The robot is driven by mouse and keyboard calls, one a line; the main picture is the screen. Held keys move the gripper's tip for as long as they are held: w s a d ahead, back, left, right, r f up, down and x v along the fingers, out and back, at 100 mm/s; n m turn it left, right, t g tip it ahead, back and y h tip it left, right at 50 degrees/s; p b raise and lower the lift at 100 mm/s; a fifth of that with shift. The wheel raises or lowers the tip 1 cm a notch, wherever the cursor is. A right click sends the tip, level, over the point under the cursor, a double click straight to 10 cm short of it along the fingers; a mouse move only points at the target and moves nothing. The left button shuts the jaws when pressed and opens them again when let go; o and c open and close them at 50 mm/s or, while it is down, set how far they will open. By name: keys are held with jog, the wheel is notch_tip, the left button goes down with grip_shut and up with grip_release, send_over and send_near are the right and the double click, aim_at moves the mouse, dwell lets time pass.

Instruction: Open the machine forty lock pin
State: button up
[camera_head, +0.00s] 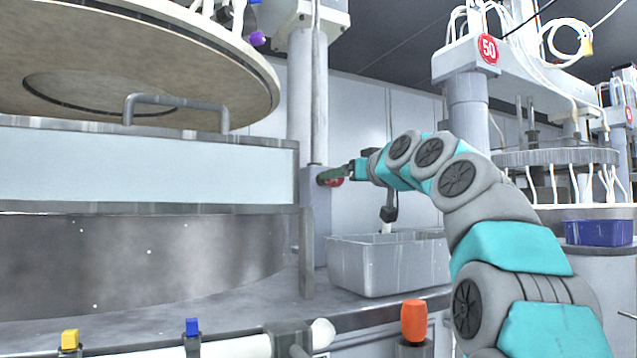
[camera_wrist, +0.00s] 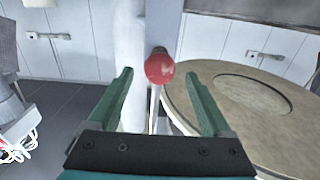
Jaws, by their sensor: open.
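The lock pin shows as a red ball knob (camera_wrist: 160,68) on a grey column in the wrist view, between my two green fingers. My gripper (camera_wrist: 159,76) is open around the knob's sides in that view, with space on both sides; I cannot tell how far ahead the knob lies. In the head view my gripper (camera_head: 326,176) is at the grey column (camera_head: 315,215), and a bit of the red knob (camera_head: 336,182) shows just below it, partly hidden. No number forty is readable on this machine.
A large round platen (camera_head: 130,60) with a grey handle (camera_head: 175,102) is at the left. A grey bin (camera_head: 385,262) stands below my arm. An orange knob (camera_head: 413,320) is at the front edge. A machine marked 50 (camera_head: 488,49) and a blue bin (camera_head: 599,232) are at right.

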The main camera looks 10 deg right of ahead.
jog(key=shift+p+x, duration=1.45)
jog(key=shift+x, duration=2.4)
grip_shut()
